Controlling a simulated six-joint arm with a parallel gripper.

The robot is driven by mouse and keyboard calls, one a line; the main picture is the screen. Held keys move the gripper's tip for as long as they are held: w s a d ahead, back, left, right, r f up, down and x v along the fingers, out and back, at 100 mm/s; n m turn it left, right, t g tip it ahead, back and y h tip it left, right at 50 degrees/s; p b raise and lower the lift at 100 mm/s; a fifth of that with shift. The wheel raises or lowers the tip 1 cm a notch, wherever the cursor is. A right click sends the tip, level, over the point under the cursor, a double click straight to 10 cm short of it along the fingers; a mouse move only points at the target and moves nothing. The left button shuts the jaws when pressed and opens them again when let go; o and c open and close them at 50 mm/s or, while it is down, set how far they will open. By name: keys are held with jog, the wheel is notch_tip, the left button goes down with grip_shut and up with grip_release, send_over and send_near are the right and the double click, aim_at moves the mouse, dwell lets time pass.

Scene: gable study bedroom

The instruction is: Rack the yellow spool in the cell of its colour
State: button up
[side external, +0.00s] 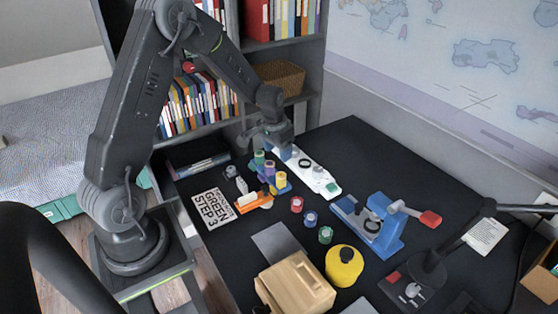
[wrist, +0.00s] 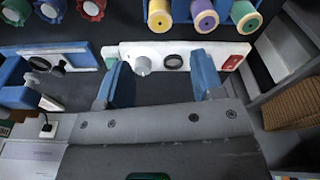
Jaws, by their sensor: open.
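The yellow spool (side external: 281,180) stands upright at the near end of a blue rack (side external: 286,189). A purple spool (side external: 269,170) and a green spool (side external: 259,158) stand beside it in a row. In the wrist view the yellow spool (wrist: 159,17) is at the top, left of the purple spool (wrist: 204,18) and green spool (wrist: 245,16). My gripper (side external: 272,142) is behind the row, over the far end of a white strip. In the wrist view its blue fingers (wrist: 158,68) are apart with nothing held between them. Cell colour markings cannot be made out.
The white strip (side external: 312,173) carries a grey knob and black ring. Red (side external: 296,204), blue (side external: 310,218) and green (side external: 325,235) small pieces lie nearer. A blue clamp device (side external: 377,225), yellow canister (side external: 344,265), wooden block (side external: 295,284) and lamp (side external: 428,268) crowd the front and right.

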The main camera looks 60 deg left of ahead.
jog(key=s+d+r+t, duration=0.1)
jog(key=s+d+r, duration=0.25)
jog(key=r, duration=0.25)
jog(key=s+d+r+m, duration=0.1)
jog(key=s+d+r, duration=0.1)
jog(key=d+r, duration=0.25)
jog(key=s+d+r+t, duration=0.1)
jog(key=s+d+r, duration=0.15)
jog(key=r, duration=0.35)
jog(key=s+d+r+t, duration=0.1)
jog(key=s+d+r, duration=0.1)
jog(key=s, duration=0.5)
jog(key=s+d+r+m+t, duration=0.1)
jog(key=s+d+r, duration=0.2)
jog(key=s+d, duration=0.2)
jog(key=shift+s+d, duration=0.15)
jog(key=shift+s, duration=0.75)
